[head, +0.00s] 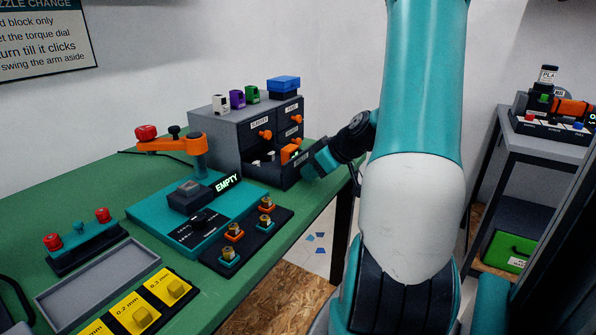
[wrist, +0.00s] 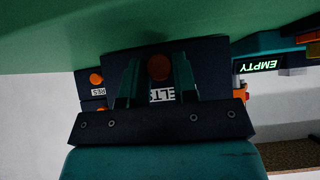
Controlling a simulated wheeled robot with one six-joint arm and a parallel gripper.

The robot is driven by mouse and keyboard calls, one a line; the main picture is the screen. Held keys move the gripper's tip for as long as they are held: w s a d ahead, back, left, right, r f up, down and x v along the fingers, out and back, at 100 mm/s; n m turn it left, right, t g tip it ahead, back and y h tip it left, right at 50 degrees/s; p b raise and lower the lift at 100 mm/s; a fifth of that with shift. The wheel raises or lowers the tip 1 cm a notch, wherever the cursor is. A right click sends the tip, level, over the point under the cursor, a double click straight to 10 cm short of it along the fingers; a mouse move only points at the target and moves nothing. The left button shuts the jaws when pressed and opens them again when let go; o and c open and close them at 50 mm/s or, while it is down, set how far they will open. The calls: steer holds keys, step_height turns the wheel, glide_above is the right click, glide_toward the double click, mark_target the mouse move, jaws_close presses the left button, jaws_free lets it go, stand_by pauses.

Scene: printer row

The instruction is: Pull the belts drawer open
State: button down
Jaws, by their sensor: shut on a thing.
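The grey drawer cabinet (head: 228,135) stands at the back of the green bench. In the wrist view, a label reading "ELTS", partly hidden, marks the belts drawer front (wrist: 212,72). My gripper (head: 310,163) is at this drawer's front. In the wrist view its two fingers are on either side of the round orange knob (wrist: 159,67), shut on it. My arm hides part of the area right of the cabinet.
Closed drawers with orange knobs (head: 265,134) sit above the open one. A teal fixture with an "EMPTY" display (head: 227,183) and a dark tray of small parts (head: 248,240) stand in front.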

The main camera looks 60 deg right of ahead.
steer(key=shift+s+d, duration=0.15)
steer(key=shift+s, duration=0.25)
steer(key=c, duration=0.9)
jaws_free()
steer(key=shift+w, duration=0.15)
steer(key=p+v, duration=0.1)
steer(key=v, duration=1.6)
steer(key=shift+r, duration=0.2)
